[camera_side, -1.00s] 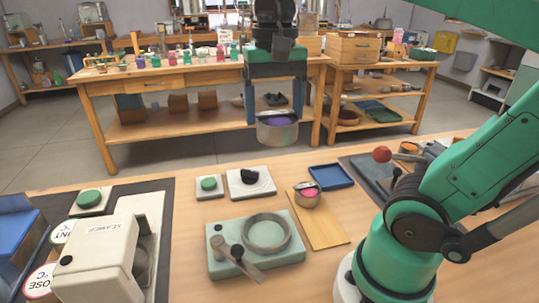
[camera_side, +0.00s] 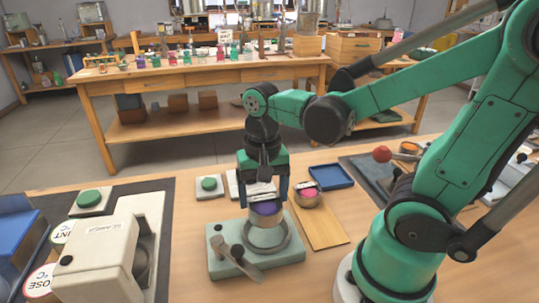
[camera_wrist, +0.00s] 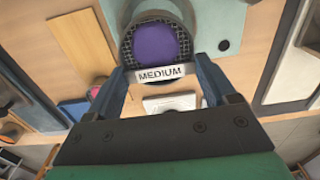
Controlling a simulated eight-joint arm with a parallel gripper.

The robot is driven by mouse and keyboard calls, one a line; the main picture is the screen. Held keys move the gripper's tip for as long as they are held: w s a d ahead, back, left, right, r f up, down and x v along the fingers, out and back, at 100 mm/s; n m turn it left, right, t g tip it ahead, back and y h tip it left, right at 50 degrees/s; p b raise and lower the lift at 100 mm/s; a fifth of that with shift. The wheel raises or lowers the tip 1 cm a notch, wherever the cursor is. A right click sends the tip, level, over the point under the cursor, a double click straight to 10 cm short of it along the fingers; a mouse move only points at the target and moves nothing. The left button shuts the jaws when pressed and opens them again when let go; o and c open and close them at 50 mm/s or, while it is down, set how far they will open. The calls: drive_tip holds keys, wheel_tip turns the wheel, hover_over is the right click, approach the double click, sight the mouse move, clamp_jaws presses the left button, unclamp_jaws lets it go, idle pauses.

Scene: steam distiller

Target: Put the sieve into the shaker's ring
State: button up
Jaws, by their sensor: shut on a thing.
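The sieve is a round metal cup with purple contents (camera_side: 266,208). It also shows in the wrist view (camera_wrist: 155,45), with a white label reading MEDIUM. My gripper (camera_side: 263,197) is shut on the sieve, with one finger at each side of the label. The shaker (camera_side: 228,262) is a pale green block with a grey ring (camera_side: 285,245) on top and a lever at its front. The sieve is upright over the ring and overlaps its back part in the side view. I cannot tell whether its bottom is inside the ring or just above it.
A second sieve with pink contents (camera_side: 308,197) stands on a wooden board (camera_side: 325,230) to the right. A blue tray (camera_side: 331,176) lies behind it. A white pad with a green button (camera_side: 209,186) and a beige machine (camera_side: 100,262) are to the left.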

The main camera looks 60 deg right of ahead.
sight(264, 201)
drive_tip(key=shift+f, duration=2.15)
drive_tip(key=o, duration=1.2)
drive_tip(key=shift+f, duration=0.15)
wheel_tip(264, 201, up, 12)
drive_tip(key=shift+w+a+f+n+t, duration=0.1)
drive_tip(key=shift+f+n+t, duration=0.1)
drive_tip(key=shift+n+t, duration=0.25)
drive_tip(key=shift+w+a+f+n+t, duration=0.25)
drive_tip(key=shift+w+f+n+t, duration=0.2)
drive_tip(key=shift+n+t, duration=0.75)
drive_tip(key=shift+w+a+f+n+t, duration=0.35)
drive_tip(key=shift+w+n+t, duration=0.4)
drive_tip(key=shift+n, duration=0.75)
drive_tip(key=shift+w+a+f+n+t, duration=0.2)
drive_tip(key=shift+w+f+n+t, duration=0.2)
drive_tip(key=shift+n+t, duration=0.9)
